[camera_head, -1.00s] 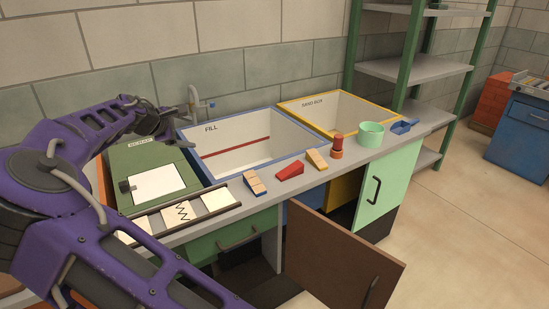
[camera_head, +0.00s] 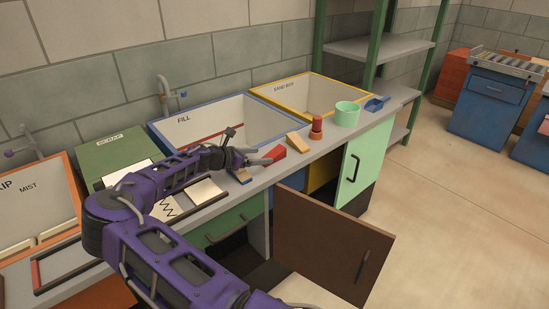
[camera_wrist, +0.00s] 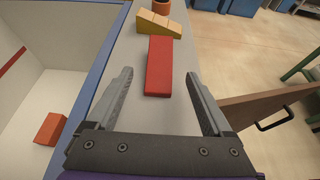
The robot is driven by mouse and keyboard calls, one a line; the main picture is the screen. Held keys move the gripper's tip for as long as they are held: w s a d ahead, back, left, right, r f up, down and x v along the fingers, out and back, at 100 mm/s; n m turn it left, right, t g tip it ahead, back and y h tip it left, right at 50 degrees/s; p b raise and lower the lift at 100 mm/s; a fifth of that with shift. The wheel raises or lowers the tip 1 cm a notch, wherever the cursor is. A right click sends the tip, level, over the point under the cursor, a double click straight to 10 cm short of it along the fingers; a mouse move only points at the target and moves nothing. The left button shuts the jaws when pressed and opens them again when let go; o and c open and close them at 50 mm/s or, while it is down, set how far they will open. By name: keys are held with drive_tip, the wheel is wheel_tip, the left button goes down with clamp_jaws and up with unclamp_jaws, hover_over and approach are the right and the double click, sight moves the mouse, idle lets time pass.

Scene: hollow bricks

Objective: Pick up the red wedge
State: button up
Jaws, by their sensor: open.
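The red wedge (camera_head: 276,154) lies on the grey counter ledge in front of the blue-rimmed FILL basin. In the wrist view the red wedge (camera_wrist: 159,66) lies just ahead of my gripper, lengthwise and roughly centred between the fingers. My gripper (camera_wrist: 158,82) is open and empty, with one finger on each side of the wedge's near end and a gap on both sides. In the head view my gripper (camera_head: 257,161) is low over the counter at the wedge's left end. Whether the fingers are at the wedge's height is hard to tell.
A yellow wedge (camera_head: 297,142) stands just beyond the red one, then a red-and-orange piece (camera_head: 316,128) and a green cup (camera_head: 347,113). A red brick (camera_wrist: 50,129) is inside the FILL basin. A brown cabinet door (camera_head: 330,240) hangs open below.

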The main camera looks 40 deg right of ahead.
sight(273, 153)
drive_tip(key=x, duration=0.7)
drive_tip(key=shift+d+r+b, duration=0.15)
drive_tip(key=shift+d+b, duration=0.2)
drive_tip(key=shift+d, duration=0.05)
clamp_jaws()
